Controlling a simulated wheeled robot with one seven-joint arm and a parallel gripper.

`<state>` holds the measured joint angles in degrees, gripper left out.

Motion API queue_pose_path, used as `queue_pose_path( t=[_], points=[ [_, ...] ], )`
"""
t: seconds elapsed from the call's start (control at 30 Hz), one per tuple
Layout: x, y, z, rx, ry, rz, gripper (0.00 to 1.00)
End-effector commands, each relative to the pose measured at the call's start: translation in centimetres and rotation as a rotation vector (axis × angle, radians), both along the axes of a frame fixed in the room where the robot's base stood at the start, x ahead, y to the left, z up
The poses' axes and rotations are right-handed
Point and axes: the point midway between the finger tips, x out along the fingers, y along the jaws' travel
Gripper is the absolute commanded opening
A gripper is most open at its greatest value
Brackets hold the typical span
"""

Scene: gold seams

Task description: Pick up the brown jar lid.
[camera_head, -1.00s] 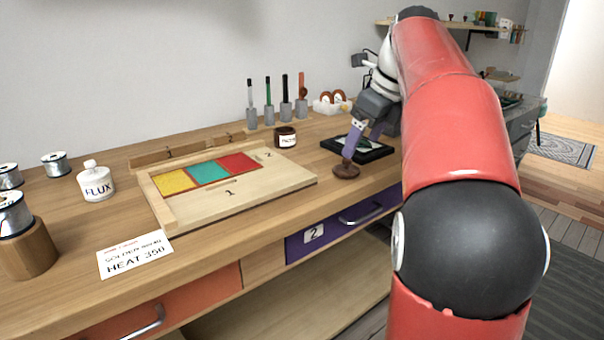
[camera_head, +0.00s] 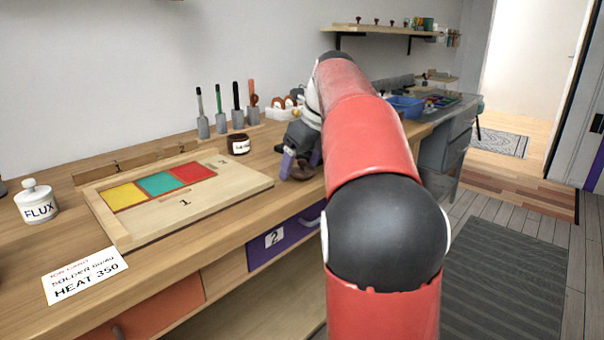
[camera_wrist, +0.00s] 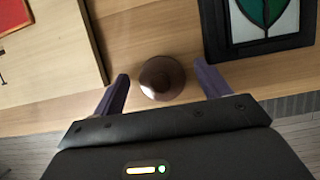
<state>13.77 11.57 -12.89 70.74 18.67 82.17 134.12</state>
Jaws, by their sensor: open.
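The brown jar lid (camera_wrist: 160,74) is round with a raised knob. It lies on the wooden bench top near its front edge, between a wooden board and a dark-framed panel in the wrist view. My gripper (camera_wrist: 162,78) is open, with one purple finger to each side of the lid and visible gaps between. It does not hold the lid. In the head view my gripper (camera_head: 301,163) is low over the bench at the left of my red arm, and the lid is mostly hidden by it.
The wooden board (camera_head: 150,222) with coloured panels lies left of my gripper. A dark labelled jar (camera_head: 238,144) stands behind. The dark-framed panel (camera_wrist: 216,30) lies close on the right in the wrist view. A purple drawer (camera_head: 265,240) is below the bench edge.

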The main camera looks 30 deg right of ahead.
Motion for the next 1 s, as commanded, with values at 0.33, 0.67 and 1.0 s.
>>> queue_pose_path(
  t=[0.33, 0.67, 1.0],
  points=[
    [0.0, 0.0, 0.0, 0.0, 0.0, 0.0, 0.4],
    [0.0, 0.0, 0.1, 0.0, 0.0, 0.0, 0.28],
    [-1.0, -0.4, 1.9, 0.0, 0.0, 0.001, 0.28]
  ],
)
